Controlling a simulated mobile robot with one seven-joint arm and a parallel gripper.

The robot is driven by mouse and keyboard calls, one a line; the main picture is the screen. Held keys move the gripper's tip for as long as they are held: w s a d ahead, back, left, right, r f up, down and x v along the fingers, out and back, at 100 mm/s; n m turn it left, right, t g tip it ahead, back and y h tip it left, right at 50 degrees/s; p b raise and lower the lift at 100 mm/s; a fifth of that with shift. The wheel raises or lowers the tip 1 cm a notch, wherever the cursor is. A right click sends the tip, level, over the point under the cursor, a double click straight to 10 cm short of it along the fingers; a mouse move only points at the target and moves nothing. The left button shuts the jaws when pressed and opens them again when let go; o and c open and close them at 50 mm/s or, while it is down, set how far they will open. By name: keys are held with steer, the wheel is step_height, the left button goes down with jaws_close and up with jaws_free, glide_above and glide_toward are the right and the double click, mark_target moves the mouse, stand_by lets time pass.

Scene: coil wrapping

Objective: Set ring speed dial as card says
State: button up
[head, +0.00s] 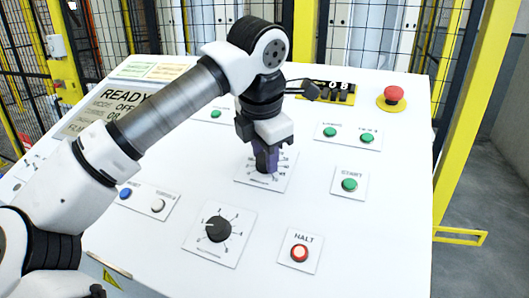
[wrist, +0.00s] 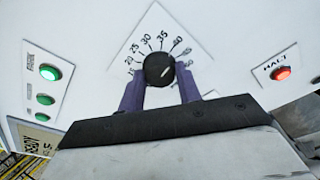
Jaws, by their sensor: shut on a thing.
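My gripper (head: 266,160) points down at a dial plate (head: 250,181) in the middle of the white sloped panel. In the wrist view its two purple fingers (wrist: 160,90) are shut on a round black dial knob (wrist: 158,70), one on each side. The scale plate (wrist: 152,32) around the knob shows numbers such as 20, 25, 30, 35 and 40; some are hidden or too blurred to read. A pale mark shows on the knob, but its exact setting is unclear. Two small cards (head: 166,71) lie at the panel's back left; their text is too small to read.
A second black dial (head: 218,229) sits nearer the front, left of the red HALT button (head: 299,252). A green START button (head: 349,185) is to the right. A red mushroom button (head: 394,94) stands at the back right. A display (head: 112,103) reads READY. Yellow posts and fencing surround the panel.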

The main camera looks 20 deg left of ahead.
steer(key=shift+r, duration=0.1)
steer(key=o, duration=1)
steer(key=shift+c, duration=0.2)
steer(key=p+v, duration=0.8)
steer(key=v, duration=0.5)
steer(key=shift+r, duration=0.35)
steer(key=shift+s, duration=0.15)
